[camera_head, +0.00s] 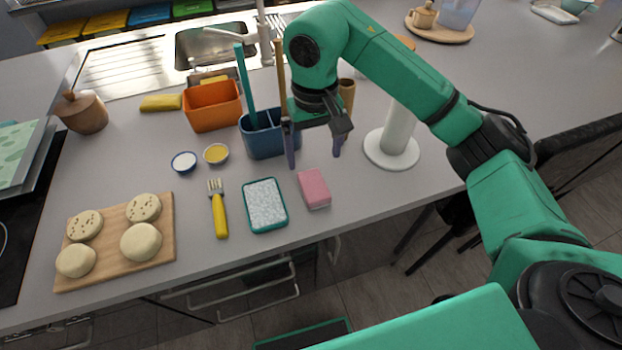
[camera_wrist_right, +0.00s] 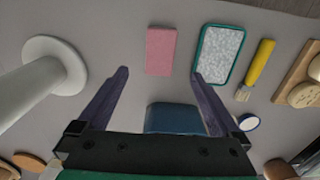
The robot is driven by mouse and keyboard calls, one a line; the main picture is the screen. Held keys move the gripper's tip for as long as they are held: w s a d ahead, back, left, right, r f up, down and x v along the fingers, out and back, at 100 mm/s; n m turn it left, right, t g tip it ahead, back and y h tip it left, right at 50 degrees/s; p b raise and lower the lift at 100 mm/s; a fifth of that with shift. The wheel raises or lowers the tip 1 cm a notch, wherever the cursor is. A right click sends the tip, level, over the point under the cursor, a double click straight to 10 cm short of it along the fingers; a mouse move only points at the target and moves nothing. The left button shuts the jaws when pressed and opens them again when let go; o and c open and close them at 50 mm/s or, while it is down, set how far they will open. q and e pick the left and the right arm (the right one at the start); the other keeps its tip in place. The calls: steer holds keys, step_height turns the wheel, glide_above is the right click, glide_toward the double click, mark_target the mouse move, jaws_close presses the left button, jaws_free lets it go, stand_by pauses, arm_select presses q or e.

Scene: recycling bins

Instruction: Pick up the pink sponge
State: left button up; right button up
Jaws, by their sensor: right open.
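The pink sponge (camera_head: 314,188) lies flat on the grey counter near its front edge, just right of a green-rimmed tray. It also shows in the right wrist view (camera_wrist_right: 161,51), ahead of the fingertips and between their lines. My right gripper (camera_head: 314,160) is open and empty, above the counter and a little behind the sponge, apart from it. Its two purple fingers show in the right wrist view (camera_wrist_right: 160,74), spread wide. My left gripper is not in view.
A blue caddy (camera_head: 262,140) stands just behind the right gripper. A white paper-towel holder (camera_head: 392,148) stands to the right. The green-rimmed tray (camera_head: 265,205) and yellow brush (camera_head: 219,210) lie left of the sponge. Bare counter lies right of the sponge.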

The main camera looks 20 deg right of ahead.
mark_target(314, 184)
steer(key=f, duration=0.2)
steer(key=s+f+p, duration=0.1)
steer(key=shift+f, duration=0.4)
steer(key=f+p, duration=0.1)
steer(key=f, duration=0.1)
steer(key=f+p, duration=0.1)
steer(key=f, duration=0.1)
steer(key=w+f+p, duration=0.1)
steer(key=f, duration=0.1)
steer(key=shift+f+p, duration=0.35)
steer(key=shift+f, duration=0.05)
steer(key=shift+s+f, duration=0.1)
steer(key=shift+f, duration=0.2)
steer(key=shift+c, duration=0.9)
steer(key=c, duration=1.2)
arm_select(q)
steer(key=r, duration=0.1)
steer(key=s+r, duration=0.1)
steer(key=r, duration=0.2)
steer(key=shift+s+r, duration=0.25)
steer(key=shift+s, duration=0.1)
arm_select(e)
steer(key=shift+c, duration=0.2)
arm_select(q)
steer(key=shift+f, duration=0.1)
